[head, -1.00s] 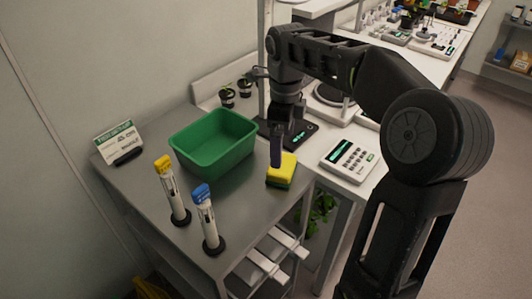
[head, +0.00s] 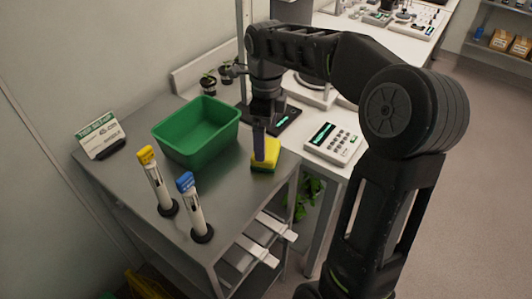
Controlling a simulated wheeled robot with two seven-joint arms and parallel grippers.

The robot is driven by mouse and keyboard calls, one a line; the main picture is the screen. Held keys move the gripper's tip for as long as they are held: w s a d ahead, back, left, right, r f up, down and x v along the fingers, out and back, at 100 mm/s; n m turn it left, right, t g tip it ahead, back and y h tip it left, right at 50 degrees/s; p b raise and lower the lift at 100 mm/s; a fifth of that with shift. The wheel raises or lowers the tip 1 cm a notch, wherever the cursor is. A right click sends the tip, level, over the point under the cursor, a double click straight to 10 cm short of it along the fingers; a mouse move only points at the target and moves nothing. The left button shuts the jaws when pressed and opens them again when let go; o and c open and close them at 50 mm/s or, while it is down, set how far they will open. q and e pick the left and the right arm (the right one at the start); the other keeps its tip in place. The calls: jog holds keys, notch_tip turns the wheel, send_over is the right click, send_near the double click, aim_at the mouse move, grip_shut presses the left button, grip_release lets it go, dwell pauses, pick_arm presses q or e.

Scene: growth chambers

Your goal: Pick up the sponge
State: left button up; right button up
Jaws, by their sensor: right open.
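The sponge (head: 266,158), yellow on top with a dark green underside, lies on the grey metal cart top (head: 228,190) near its right edge. My right gripper (head: 260,148) points down over the sponge. Its finger overlaps the sponge's left part in the picture, and I cannot tell whether they touch. The gripper is open, with one finger seen almost edge-on. The sponge still rests on the cart. My left gripper is not in view.
A green bin (head: 197,133) stands just left of the sponge. A yellow-capped tube (head: 157,182) and a blue-capped tube (head: 194,208) stand upright in front. A small sign (head: 100,136) is at the left. A white keypad device (head: 333,144) sits on the bench to the right.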

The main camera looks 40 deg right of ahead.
notch_tip(320, 180, down, 5)
jog(key=shift+p, duration=0.35)
dwell(0.4)
jog(key=c, duration=1.4)
jog(key=shift+r, duration=0.15)
notch_tip(320, 180, up, 10)
jog(key=shift+f, duration=0.1)
dwell(0.6)
